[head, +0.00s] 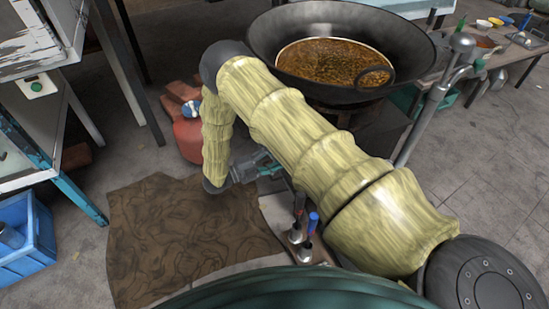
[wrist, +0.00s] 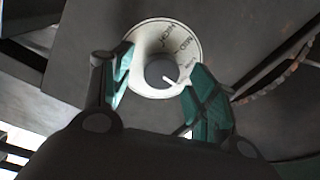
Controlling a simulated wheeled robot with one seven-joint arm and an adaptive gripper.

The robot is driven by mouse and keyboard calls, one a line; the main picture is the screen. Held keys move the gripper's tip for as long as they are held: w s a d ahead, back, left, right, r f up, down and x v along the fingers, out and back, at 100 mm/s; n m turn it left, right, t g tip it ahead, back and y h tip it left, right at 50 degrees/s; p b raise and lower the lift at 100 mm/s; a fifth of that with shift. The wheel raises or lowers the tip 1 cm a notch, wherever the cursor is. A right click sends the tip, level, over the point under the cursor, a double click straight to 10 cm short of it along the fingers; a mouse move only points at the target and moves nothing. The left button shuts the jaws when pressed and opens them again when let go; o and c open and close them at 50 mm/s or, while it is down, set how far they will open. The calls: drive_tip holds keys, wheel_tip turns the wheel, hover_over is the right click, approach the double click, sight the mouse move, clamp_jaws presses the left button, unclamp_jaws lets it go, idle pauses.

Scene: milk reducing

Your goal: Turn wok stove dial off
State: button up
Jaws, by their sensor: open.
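The wok stove dial (wrist: 165,72) shows in the wrist view as a grey round knob with a white pointer line, on a pale ring (wrist: 150,36) printed with heat markings. The pointer line points toward the lower left of the knob. My gripper (wrist: 160,82) is open, with one green-padded finger at each side of the dial. I cannot tell whether the fingers touch it. In the head view my gripper (head: 258,167) is low beside the stove, partly hidden by my arm. The dial is hidden there. The large black wok (head: 413,42) holds brown liquid.
Two upright handles, one red-topped (head: 299,203) and one blue-topped (head: 313,222), stand just below my arm. A brown mat (head: 180,240) lies on the floor. Red bricks (head: 182,92) and a red container (head: 190,138) are behind my forearm. A metal pipe (head: 425,115) rises at the wok's right.

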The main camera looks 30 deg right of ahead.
drive_tip(key=a, duration=1.1)
drive_tip(key=shift+w+a+f, duration=0.25)
drive_tip(key=shift+a+f, duration=0.05)
drive_tip(key=shift+f, duration=0.15)
